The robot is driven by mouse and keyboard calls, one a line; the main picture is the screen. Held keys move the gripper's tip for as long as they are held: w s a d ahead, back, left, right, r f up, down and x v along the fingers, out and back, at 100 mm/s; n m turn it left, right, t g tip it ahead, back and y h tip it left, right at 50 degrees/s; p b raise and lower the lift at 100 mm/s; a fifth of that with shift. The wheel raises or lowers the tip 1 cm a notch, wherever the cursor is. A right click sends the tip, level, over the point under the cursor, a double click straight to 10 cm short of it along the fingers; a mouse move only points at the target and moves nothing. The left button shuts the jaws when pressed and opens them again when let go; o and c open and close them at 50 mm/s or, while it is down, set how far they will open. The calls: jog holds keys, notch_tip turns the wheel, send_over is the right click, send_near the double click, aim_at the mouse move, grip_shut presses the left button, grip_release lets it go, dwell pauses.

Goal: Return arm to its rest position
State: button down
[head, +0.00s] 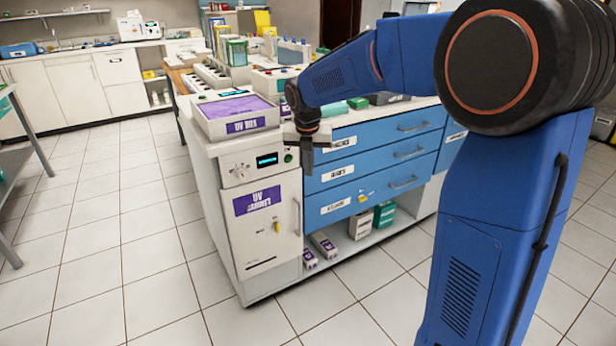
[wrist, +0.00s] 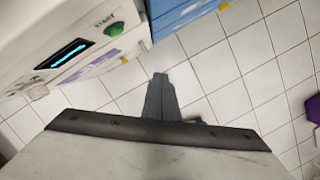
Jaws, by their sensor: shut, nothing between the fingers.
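My blue arm reaches from the right of the head view across to the front of the dental bench. My gripper (head: 307,160) hangs with its fingers pointing down, in front of the bench near the corner between the white UV cabinet and the blue drawers. In the wrist view my gripper (wrist: 160,82) shows dark fingers together over the floor tiles, with nothing held between them. The white UV cabinet (head: 232,255) has a lit display and a green button, which also shows in the wrist view (wrist: 114,28).
Blue drawers (head: 345,170) sit right of the cabinet, above an open shelf with several boxes. A purple-topped UV tray unit (head: 235,107) stands on the bench. A grey table (head: 22,160) is at the far left. Tiled floor (head: 120,250) is clear in front.

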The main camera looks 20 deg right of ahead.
jog(key=s+d+r+m, duration=0.2)
jog(key=s+r+m, duration=0.15)
jog(key=s, duration=0.25)
jog(key=s+d+r+m, duration=0.2)
jog(key=s+r+m, duration=0.1)
jog(key=s+m, duration=0.2)
jog(key=s+d+f+m, duration=0.1)
jog(key=s+f+m, duration=0.1)
jog(key=s+m, duration=0.5)
jog(key=s+d+f+m+t, duration=0.1)
jog(key=s+f+m, duration=0.2)
jog(key=s+m, duration=0.5)
jog(key=s+d+f+m+t+y, duration=0.1)
jog(key=s+f+m, duration=0.2)
jog(key=s+m, duration=0.5)
jog(key=s, duration=0.4)
jog(key=shift+s+d, duration=0.3)
jog(key=c, duration=2.5)
grip_release()
jog(key=shift+r, duration=0.1)
